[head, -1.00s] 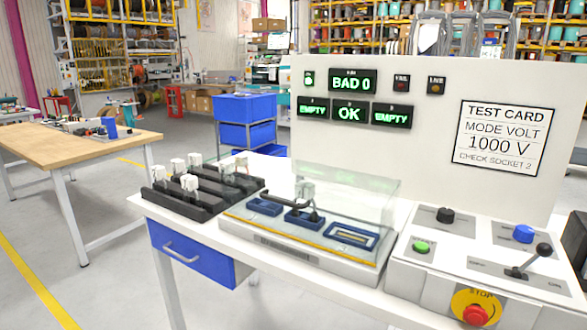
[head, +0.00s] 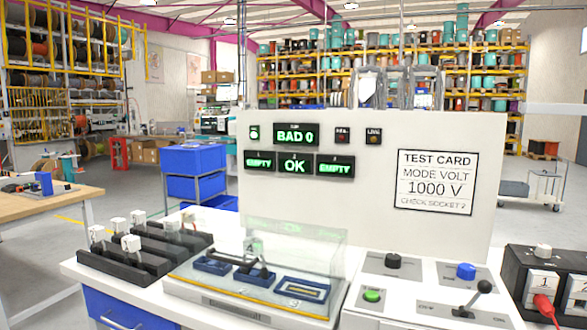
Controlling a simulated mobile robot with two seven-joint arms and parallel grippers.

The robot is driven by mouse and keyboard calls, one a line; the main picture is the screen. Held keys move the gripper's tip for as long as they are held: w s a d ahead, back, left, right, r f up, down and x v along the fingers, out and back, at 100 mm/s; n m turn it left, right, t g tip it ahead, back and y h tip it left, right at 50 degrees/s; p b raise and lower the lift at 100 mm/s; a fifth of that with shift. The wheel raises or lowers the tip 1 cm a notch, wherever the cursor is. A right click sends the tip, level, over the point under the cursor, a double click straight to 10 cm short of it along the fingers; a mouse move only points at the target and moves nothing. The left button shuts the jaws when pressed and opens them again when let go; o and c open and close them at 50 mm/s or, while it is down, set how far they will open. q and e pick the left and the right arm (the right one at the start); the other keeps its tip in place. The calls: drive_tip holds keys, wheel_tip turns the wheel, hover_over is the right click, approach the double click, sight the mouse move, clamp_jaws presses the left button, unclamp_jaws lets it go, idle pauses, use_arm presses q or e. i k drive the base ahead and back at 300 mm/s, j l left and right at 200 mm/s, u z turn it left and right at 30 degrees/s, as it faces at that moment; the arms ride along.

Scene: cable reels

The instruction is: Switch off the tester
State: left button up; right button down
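The tester's white back panel (head: 360,225) carries lit green displays reading "BAD 0" (head: 296,135), EMPTY, OK (head: 295,165) and EMPTY. A small lamp (head: 254,132) at its left glows green; two lamps to the right look dark. The control box (head: 380,310) bears a black knob (head: 393,261), a green button (head: 372,295), a blue knob (head: 465,271) and a lever with a black ball (head: 484,287), leaning right. A clear cover (head: 300,245) stands over three blue sockets; a connector with a black cable sits at the middle one. Neither gripper is in view.
A black rack (head: 140,255) with white connectors stands left of the cover. A black box (head: 545,265) with numbered white blocks and a red plug is at the right edge. A wooden table (head: 45,215) and blue bins (head: 193,160) stand behind left.

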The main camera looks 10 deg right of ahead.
sight(483, 287)
drive_tip(key=z, duration=1.4)
